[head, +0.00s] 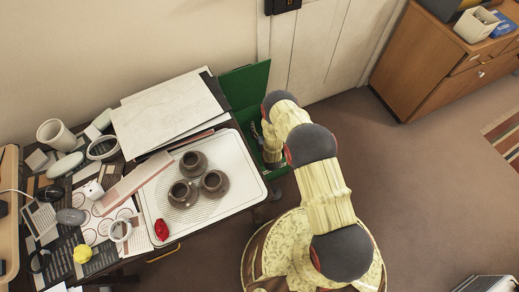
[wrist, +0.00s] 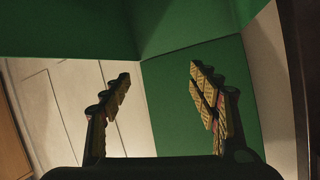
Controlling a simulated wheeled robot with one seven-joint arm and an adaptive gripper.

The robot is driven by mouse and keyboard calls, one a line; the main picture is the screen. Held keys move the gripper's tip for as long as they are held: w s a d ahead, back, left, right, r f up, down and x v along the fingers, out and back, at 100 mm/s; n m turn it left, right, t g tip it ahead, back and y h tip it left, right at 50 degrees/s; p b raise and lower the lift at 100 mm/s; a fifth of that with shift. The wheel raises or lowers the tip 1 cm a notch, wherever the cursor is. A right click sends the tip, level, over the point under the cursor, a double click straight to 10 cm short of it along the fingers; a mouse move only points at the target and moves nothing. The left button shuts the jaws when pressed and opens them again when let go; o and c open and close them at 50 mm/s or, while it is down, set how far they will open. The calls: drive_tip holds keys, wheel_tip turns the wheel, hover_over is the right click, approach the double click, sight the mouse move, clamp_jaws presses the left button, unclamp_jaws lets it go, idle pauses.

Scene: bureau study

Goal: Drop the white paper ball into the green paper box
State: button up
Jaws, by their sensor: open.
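The green paper box (head: 243,84) stands at the right end of the desk with its lid raised. My gripper (head: 268,140) is at the box opening, partly hidden by my arm in the head view. In the wrist view my gripper (wrist: 158,75) has its two fingers spread wide, with nothing between them. Green walls of the box (wrist: 190,105) fill much of that view. I cannot make out the white paper ball for certain in either view; the inside of the box is mostly hidden by my arm.
A white tray (head: 236,186) with several dark pots (head: 215,182) and a red crumpled item (head: 161,229) is left of the box. Papers (head: 165,112) lie behind it. A yellow ball (head: 82,254) sits on the cluttered left side. A wooden cabinet (head: 430,65) stands at right beyond open floor.

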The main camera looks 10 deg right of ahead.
drive_tip(key=v, duration=1.2)
drive_tip(key=shift+a, duration=0.1)
